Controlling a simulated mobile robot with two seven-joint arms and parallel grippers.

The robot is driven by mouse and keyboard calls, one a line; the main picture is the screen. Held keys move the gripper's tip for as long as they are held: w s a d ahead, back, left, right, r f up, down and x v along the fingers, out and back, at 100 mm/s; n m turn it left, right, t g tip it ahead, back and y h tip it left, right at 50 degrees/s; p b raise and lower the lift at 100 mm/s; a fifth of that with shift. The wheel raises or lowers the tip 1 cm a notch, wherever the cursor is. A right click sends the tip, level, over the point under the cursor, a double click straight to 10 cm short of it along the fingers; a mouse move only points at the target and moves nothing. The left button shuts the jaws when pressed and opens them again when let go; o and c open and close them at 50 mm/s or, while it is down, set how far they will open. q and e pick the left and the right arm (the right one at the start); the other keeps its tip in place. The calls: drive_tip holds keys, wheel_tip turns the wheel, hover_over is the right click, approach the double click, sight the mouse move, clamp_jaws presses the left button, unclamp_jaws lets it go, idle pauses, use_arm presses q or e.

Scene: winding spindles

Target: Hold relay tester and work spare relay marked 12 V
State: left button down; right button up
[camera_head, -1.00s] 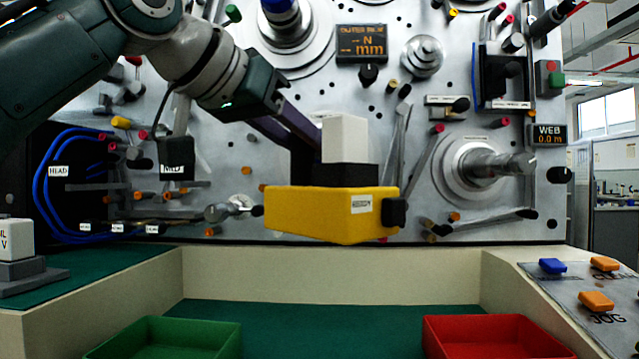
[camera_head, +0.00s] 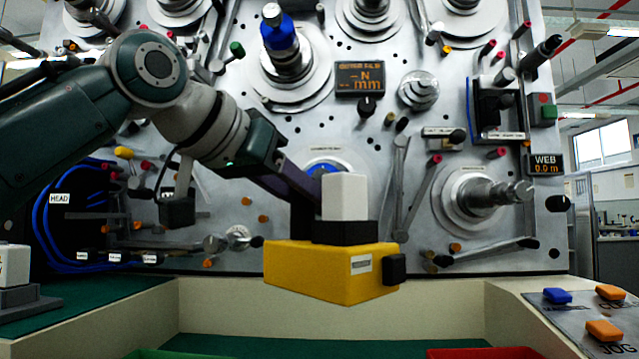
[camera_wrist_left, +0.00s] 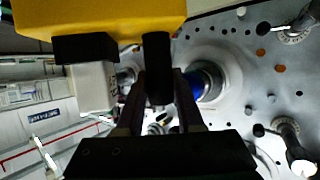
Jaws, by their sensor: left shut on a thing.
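The yellow relay tester (camera_head: 310,270) hangs in front of the machine panel in the head view, roughly level, with a small label and a black knob on its right side. My left gripper (camera_head: 301,197) is shut on the tester's black upright grip, left of the white block. In the left wrist view the fingers (camera_wrist_left: 160,85) close around that grip. Another white block (camera_head: 13,265), cut off by the left edge, stands on a grey base; its marking is unreadable. My right gripper is out of view.
The panel (camera_head: 390,180) with spindles and protruding knobs rises close behind the tester. Green (camera_head: 180,354) and red (camera_head: 485,353) tray rims show at the bottom. Coloured buttons (camera_head: 605,330) lie on the right console. The green left ledge (camera_head: 100,298) is mostly clear.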

use_arm(q)
wheel_tip(320, 180, down, 15)
drive_tip(key=b, duration=0.5)
drive_tip(key=shift+r+b, duration=0.15)
drive_tip(key=shift+b, duration=0.15)
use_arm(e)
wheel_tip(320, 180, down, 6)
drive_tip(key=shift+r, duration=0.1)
use_arm(q)
drive_tip(key=shift+f, duration=0.65)
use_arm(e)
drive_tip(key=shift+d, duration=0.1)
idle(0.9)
